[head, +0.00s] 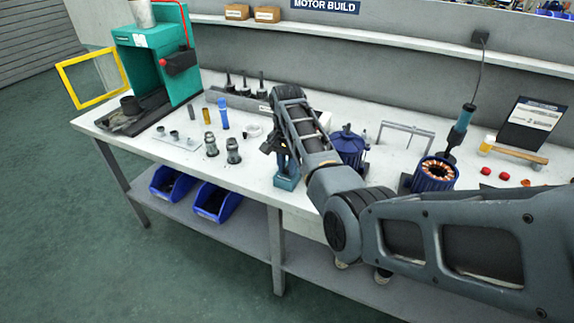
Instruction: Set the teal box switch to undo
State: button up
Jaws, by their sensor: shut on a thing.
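A small teal box (286,183) stands on the white bench near its front edge, at the middle of the head view. My gripper (283,157) points down at it from above and is shut at its upper part, on what looks like its switch.
A dark blue motor housing (348,148) stands just right of my gripper. Farther right are a motor with copper windings (435,175) and a hanging teal screwdriver (461,128). Metal fittings (233,150) and a blue tool (223,115) stand left. A teal press (140,62) is far left.

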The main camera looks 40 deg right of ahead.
grip_shut()
jog(key=shift+w+d+y, duration=0.1)
jog(key=shift+d+y, duration=0.15)
jog(key=shift+y, duration=0.35)
jog(key=y+b, duration=0.1)
jog(key=g+y+b, duration=0.1)
jog(key=shift+w+d+f+b, duration=0.1)
jog(key=shift+d+b, duration=0.2)
jog(key=shift+b, duration=0.1)
jog(key=shift+y+b, duration=0.3)
jog(key=shift+b, duration=0.1)
jog(key=shift+r+y, duration=0.25)
jog(key=shift+y, duration=0.05)
jog(key=shift+d, duration=0.1)
jog(key=o, duration=0.8)
grip_release()
jog(key=shift+g, duration=0.3)
jog(key=shift+o, duration=0.2)
